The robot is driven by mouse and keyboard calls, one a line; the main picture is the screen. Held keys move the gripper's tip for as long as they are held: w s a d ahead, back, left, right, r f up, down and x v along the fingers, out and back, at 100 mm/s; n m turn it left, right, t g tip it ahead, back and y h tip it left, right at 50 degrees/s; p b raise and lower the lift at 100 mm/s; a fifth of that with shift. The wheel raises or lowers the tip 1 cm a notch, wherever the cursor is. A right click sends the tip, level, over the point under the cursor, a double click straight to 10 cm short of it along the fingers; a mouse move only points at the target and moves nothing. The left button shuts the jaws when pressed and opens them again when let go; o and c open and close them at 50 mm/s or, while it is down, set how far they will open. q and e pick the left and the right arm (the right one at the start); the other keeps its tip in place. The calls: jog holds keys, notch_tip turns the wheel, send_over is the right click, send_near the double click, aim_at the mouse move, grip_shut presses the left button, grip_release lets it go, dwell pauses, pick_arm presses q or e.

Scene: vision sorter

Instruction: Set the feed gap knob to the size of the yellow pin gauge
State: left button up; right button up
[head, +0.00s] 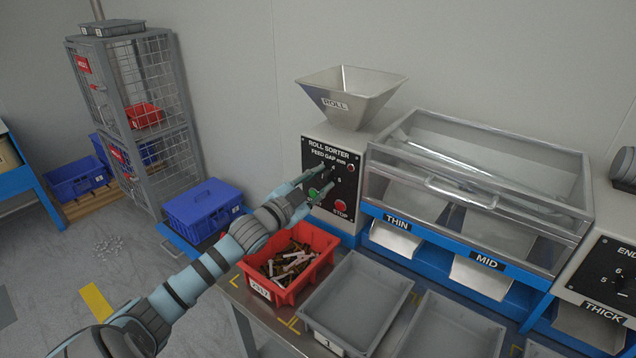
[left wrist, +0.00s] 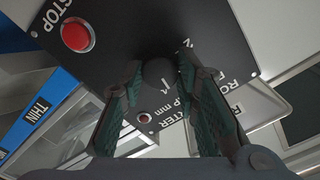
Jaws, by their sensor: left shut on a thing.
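The roll sorter's black panel (head: 345,196) carries the feed gap knob, a dark round knob (left wrist: 158,74) with a light pointer mark, seen in the left wrist view. My left gripper (head: 322,182) reaches the panel from the left, and its fingers hide most of the knob in the head view. In the left wrist view my left gripper (left wrist: 160,85) has one finger on each side of the knob and is shut on it. The scale figures are mostly hidden or too small to read. I cannot make out a yellow pin gauge. My right gripper is not in view.
Red stop button (head: 341,205) sits low on the panel. A red bin (head: 268,283) of mixed pins and grey trays (head: 358,290) stand on the bench in front. The clear-lidded sorter box (head: 480,190) is to the right. A steel hopper (head: 348,95) stands above.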

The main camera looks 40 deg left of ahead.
pick_arm(q)
jog(key=shift+m+b, duration=0.3)
jog(key=shift+m, duration=1.7)
jog(key=o, duration=1.2)
jog(key=shift+c, duration=0.2)
jog(key=shift+r, duration=0.1)
notch_tip(320, 180, up, 10)
jog(key=shift+s, duration=0.1)
jog(key=shift+a+f, duration=0.1)
jog(key=shift+f, duration=0.1)
